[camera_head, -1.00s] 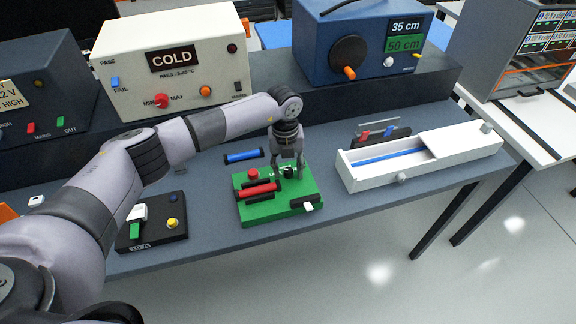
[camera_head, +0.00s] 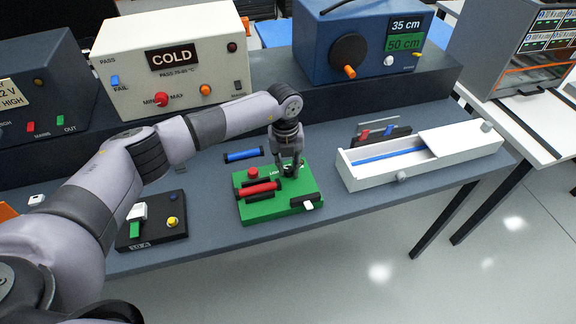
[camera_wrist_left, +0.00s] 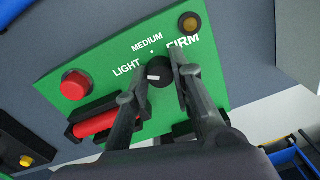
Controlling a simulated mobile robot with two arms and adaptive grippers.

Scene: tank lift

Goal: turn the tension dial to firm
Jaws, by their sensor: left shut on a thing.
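The green panel (camera_head: 285,212) lies on the bench; the wrist view also shows it (camera_wrist_left: 90,60), lettered LIGHT, MEDIUM and FIRM. The tension dial (camera_wrist_left: 160,70) is a black round knob near these words. A white mark on it sits at its left side, towards LIGHT. My left gripper (camera_head: 290,169) points down over the panel. In the wrist view its two fingers (camera_wrist_left: 159,80) are shut on the dial, one on each side. The fingers mostly hide the dial in the head view. My right gripper is not in view.
The panel also carries a red button (camera_wrist_left: 74,85), a red bar (camera_head: 258,189) and a black block with a white lever (camera_head: 308,205). A blue bar (camera_head: 243,156) lies behind. A white sliding-lid box (camera_head: 440,155) stands right, a black switch box (camera_head: 152,232) left.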

